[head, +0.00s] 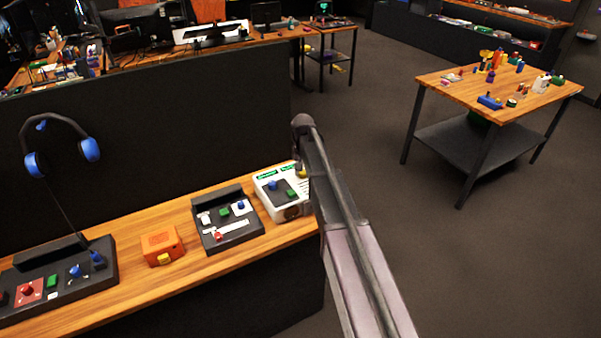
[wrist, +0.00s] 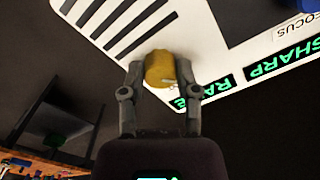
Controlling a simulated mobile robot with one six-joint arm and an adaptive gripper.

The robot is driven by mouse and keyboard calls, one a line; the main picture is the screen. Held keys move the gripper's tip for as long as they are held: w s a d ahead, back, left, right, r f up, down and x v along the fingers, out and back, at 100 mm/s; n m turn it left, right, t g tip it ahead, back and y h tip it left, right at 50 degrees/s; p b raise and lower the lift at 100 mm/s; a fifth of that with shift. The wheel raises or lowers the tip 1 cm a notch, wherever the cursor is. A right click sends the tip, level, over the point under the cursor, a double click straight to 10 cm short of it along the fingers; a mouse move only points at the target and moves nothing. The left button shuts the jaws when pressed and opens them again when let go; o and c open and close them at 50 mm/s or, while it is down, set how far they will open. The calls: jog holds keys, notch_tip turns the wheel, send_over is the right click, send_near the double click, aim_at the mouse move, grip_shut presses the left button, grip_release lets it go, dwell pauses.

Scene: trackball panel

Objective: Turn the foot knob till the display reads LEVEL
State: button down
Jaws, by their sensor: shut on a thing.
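A white device (head: 270,214) with a dark face stands at the right end of the wooden counter. A yellow knob (head: 302,171) sits at its back right corner, partly hidden by my arm. In the wrist view my gripper (wrist: 161,72) is shut on this yellow knob (wrist: 160,68), one finger on each side. Beside the knob, a green-lit display (wrist: 205,92) appears upside down. Its visible letters are RA and E; my right finger hides the middle, so I cannot read the whole word. A second display (wrist: 267,65) reads SHARP.
A blue knob (head: 273,186) and a green knob (head: 292,193) stand on the device's face. A black control panel (head: 228,222) and an orange box (head: 162,248) stand to its left. A dark partition (head: 200,110) rises behind the counter.

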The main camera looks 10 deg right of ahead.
jog(key=shift+s+m, duration=0.1)
jog(key=shift+m, duration=0.5)
jog(key=shift+c, duration=1.7)
grip_release()
jog(key=shift+r, duration=0.1)
